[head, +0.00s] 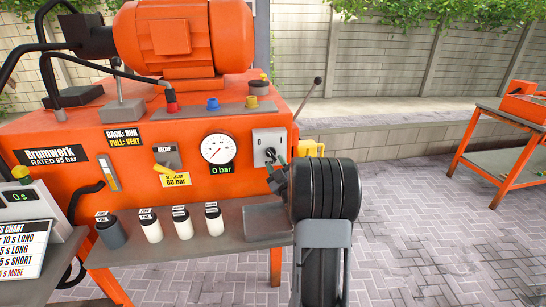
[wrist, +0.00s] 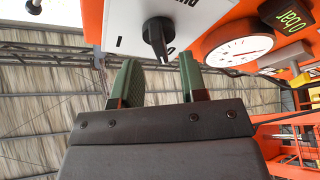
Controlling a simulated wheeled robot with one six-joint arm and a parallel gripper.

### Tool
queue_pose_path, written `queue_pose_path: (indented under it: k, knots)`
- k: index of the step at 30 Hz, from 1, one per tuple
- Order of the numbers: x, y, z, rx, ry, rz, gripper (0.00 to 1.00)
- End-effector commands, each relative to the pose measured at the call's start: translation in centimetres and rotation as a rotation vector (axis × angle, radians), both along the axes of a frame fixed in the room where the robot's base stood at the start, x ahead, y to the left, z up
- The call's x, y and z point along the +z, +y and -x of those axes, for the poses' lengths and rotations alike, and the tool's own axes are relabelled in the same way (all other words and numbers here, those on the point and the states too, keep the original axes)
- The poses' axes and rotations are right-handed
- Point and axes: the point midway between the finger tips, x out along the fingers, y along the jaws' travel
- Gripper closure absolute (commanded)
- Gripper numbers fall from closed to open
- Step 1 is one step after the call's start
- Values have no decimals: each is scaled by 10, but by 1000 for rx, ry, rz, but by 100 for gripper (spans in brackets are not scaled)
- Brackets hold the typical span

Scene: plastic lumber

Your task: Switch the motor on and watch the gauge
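The orange motor (head: 180,38) sits on top of the orange machine. Its rotary switch is a black knob (wrist: 157,38) on a pale plate (head: 269,140), marked 0 at the upper left. The round gauge (head: 218,149) is left of the plate; its needle position is too small to read surely. The display (head: 221,169) under it reads 0 bar. My gripper (wrist: 158,60) is in front of the knob. Its two green fingers are apart with nothing between them, and the knob shows just beyond the tips. In the head view my wrist hides part of the plate's lower right.
A shelf (head: 180,250) below the panel holds several small bottles (head: 151,226). A timer (head: 20,196) reading 0 s and a chart (head: 25,248) stand at left. A thin lever (head: 309,98) rises behind the switch. An orange table (head: 500,150) stands far right; paving between is clear.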

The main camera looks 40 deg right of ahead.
Motion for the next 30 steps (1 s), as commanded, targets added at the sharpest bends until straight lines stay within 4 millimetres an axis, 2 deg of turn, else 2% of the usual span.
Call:
queue_pose_path:
  k: [7, 20, 30]
  knots:
    - [8, -5, -23, 1, 1, 0, 61]
    - [9, -6, -28, 0, 0, 0, 61]
    - [9, -6, -28, 0, 0, 0, 93]
